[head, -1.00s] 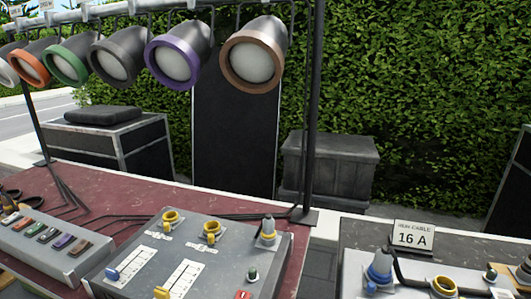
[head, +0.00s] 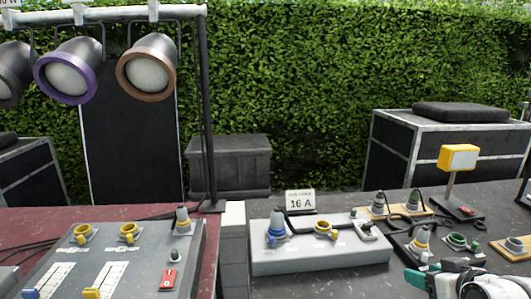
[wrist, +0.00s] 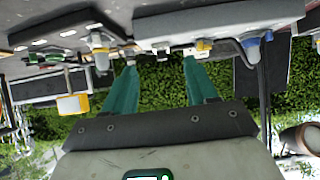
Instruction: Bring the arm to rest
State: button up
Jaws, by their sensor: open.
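My gripper (wrist: 159,66) is open, with two teal fingers apart and nothing between them in the wrist view. In the head view my gripper (head: 418,281) is at the lower right, partly cut off by the bottom edge. It appears in front of the dark table (head: 340,216), near the plugs and sockets. The wrist view is upside down, with the table equipment along its top and the hedge behind.
A grey socket box (head: 320,262) with blue and yellow connectors stands left of my gripper. A yellow lamp (head: 458,157) stands behind it. A control panel (head: 115,262) sits on the red table at left. Spotlights (head: 147,68) hang from a rail at upper left.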

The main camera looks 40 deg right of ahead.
jog(key=w+a+f+n+g+y, duration=0.2)
jog(key=a+f+n+g+y, duration=0.15)
jog(key=a+f, duration=0.9)
jog(key=s+a+f+n+g+y, duration=0.2)
jog(key=s+a+f+g, duration=0.3)
jog(key=a+f, duration=0.6)
jog(key=s+a, duration=0.2)
jog(key=a, duration=0.1)
jog(key=shift+s+a+f, duration=0.25)
jog(key=shift+s+a, duration=0.05)
jog(key=shift+a, duration=0.05)
jog(key=shift+c, duration=0.4)
